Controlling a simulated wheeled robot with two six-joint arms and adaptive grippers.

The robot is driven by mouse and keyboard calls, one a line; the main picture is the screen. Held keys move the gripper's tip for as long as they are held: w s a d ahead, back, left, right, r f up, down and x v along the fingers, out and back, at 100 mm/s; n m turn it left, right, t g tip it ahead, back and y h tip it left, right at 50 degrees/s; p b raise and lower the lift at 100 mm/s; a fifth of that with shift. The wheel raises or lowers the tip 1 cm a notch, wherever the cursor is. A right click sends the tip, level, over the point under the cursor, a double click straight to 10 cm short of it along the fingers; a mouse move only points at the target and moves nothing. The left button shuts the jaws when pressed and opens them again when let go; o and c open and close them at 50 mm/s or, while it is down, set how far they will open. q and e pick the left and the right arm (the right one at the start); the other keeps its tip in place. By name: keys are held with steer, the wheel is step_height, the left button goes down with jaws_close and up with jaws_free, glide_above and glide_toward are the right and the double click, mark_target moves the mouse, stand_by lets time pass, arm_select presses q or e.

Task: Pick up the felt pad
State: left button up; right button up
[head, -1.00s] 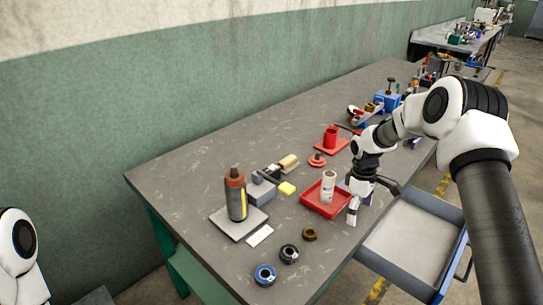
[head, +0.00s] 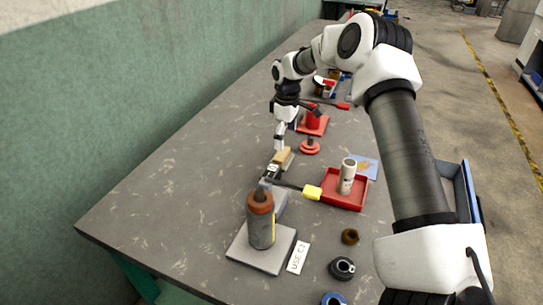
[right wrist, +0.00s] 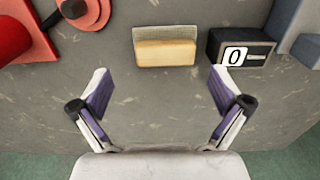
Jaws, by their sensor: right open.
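A tan block with a paler top, which looks like the felt pad (head: 284,158), lies on the grey table; it also shows in the right wrist view (right wrist: 166,52). My right gripper (head: 279,143) is just beside and above it in the head view. In the right wrist view my right gripper (right wrist: 160,88) is open and empty, its two fingers spread wider than the block. The block lies beyond the fingertips, roughly centred between them. I cannot tell the exact height of the fingers above the table. My left gripper is out of view.
A black box marked 0 (right wrist: 240,48) sits close right of the block in the wrist view. A red disc (head: 310,147), red tray (head: 346,203) with a pale cylinder, yellow piece (head: 312,192) and orange-topped bottle (head: 261,222) stand nearby. The table's left side is clear.

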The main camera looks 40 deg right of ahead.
mark_target(282, 153)
steer(key=f, duration=0.1)
steer(key=a+f, duration=0.1)
steer(key=f, duration=0.1)
steer(key=f+p, duration=0.1)
steer(key=f, duration=0.1)
steer(key=shift+w+a+f, duration=0.1)
steer(key=shift+w+a, duration=0.05)
steer(key=shift+w, duration=0.15)
steer(key=shift+f, duration=0.2)
steer(key=shift+s+d, duration=0.15)
steer(key=shift+d, duration=0.05)
steer(key=shift+c, duration=0.7)
steer(key=shift+a+r, duration=0.1)
steer(key=c, duration=0.9)
step_height(282, 153, up, 10)
steer(key=b, duration=0.1)
